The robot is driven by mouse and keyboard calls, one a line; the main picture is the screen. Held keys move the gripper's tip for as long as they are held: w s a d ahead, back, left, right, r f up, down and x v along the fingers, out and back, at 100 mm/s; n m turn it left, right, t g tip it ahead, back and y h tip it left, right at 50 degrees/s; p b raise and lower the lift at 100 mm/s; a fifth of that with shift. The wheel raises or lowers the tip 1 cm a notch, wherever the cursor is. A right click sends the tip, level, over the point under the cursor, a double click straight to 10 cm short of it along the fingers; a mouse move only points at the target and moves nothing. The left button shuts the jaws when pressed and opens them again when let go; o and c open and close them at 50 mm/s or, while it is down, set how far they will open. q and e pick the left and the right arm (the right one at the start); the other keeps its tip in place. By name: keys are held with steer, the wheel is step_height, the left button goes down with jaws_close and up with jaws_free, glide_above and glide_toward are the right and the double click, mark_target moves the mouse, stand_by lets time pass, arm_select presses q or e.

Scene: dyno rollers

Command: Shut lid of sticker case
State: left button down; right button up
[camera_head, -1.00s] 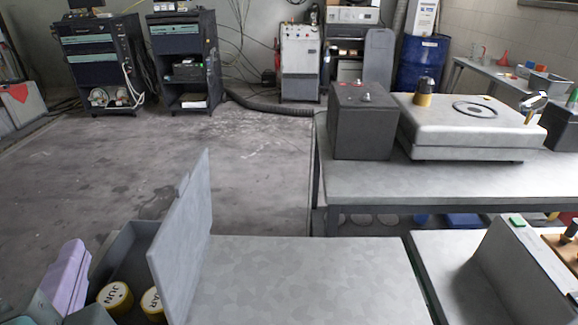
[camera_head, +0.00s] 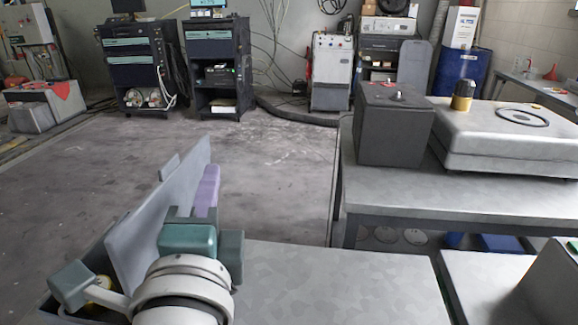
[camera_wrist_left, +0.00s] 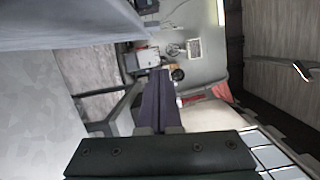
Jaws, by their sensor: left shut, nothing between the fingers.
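The sticker case (camera_head: 93,260) is a dark grey box at the lower left of the head view, mostly hidden by my left arm. Its pale grey lid (camera_head: 140,230) stands up from the right side of the case, open. My left gripper (camera_head: 207,188), with purple fingers, is on the right, outer side of the lid, close to it. I cannot tell whether they touch. The purple fingers also show shut and empty in the left wrist view (camera_wrist_left: 157,100). A grey panel, seemingly the lid, fills that view's upper left. My right gripper is not in view.
A yellow roll (camera_head: 100,288) shows inside the case. A grey camouflage-patterned tabletop (camera_head: 340,285) lies clear to the right. Behind it, another table (camera_head: 450,195) holds a dark box (camera_head: 392,125) and a large grey case (camera_head: 510,135).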

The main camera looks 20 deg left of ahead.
mark_target(177, 179)
arm_select(q)
steer(key=shift+s+a+r+p, duration=0.15)
steer(key=shift+a+p, duration=0.25)
steer(key=shift+a, duration=0.6)
steer(key=shift+s+a+r+p, duration=0.1)
steer(key=shift+s+a+p, duration=0.25)
steer(key=shift+a, duration=0.6)
steer(key=shift+w, duration=0.1)
